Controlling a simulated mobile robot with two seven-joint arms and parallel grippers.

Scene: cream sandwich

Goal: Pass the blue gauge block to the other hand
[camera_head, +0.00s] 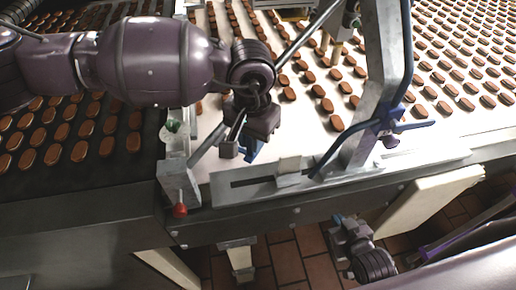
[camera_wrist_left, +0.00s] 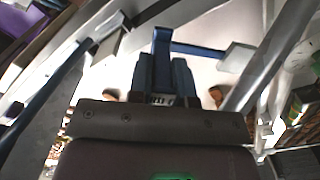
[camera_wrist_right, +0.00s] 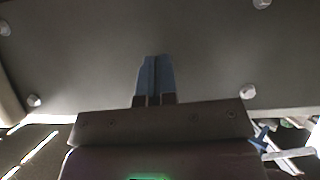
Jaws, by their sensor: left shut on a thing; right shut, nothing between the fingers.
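The blue gauge block (camera_wrist_left: 161,62) stands between the fingers of my left gripper (camera_wrist_left: 163,80), which is shut on it. A blue bar runs right from its top in the left wrist view; I cannot tell whether it is part of the block. In the head view my left gripper (camera_head: 248,147) is over the front of the white belt, pointing down, and the block is hard to tell from the blue fingers. My right gripper (camera_head: 342,228) is low in front of the conveyor. In the right wrist view its blue fingers (camera_wrist_right: 155,78) are together and empty.
The white conveyor (camera_head: 315,85) carries rows of brown biscuits. A grey slotted rail (camera_head: 240,185) with a small block (camera_head: 289,168) and a metal post (camera_head: 375,75) with a blue handle (camera_head: 402,127) stand near its front. A dark bolted panel (camera_wrist_right: 210,50) faces my right gripper.

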